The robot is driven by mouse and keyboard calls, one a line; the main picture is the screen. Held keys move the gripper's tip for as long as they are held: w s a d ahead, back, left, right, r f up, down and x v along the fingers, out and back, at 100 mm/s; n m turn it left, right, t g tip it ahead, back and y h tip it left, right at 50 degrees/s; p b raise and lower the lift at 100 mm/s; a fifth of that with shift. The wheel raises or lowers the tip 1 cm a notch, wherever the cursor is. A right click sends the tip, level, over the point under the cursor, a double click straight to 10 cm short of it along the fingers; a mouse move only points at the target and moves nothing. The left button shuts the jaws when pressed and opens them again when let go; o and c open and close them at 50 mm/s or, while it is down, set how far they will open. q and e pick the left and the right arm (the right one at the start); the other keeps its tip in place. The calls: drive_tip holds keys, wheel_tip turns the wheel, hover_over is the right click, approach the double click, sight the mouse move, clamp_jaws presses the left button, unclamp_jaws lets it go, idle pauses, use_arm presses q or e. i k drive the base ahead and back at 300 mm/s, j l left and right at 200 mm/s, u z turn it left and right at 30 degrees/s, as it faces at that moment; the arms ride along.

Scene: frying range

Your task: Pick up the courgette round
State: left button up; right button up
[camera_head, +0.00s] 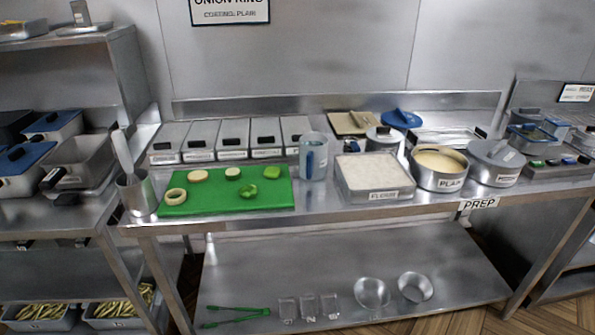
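A green cutting board (222,204) lies on the steel prep table and bears several small pieces. A small round with a pale face and dark green edge (232,173), which looks like the courgette round, lies near the board's back middle. A pale ring (175,196) lies at the board's left. A larger pale round (198,176) lies between the two. A green piece (271,172) and another green piece (249,190) lie to the right; their kind is hard to tell. Neither of my grippers is in view.
A utensil pot (136,193) stands left of the board and a clear jug (314,158) right of it. Beyond are a flour tray (377,196) and a pot labelled plain (440,183). Lidded containers (233,139) line the back. The board's front is clear.

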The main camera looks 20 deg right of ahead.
sight(232, 174)
drive_tip(key=i+l+u, duration=0.15)
drive_tip(key=l+u, duration=0.25)
drive_tip(key=i+l+u, duration=0.1)
drive_tip(key=l+u, duration=0.7)
drive_tip(key=l, duration=0.15)
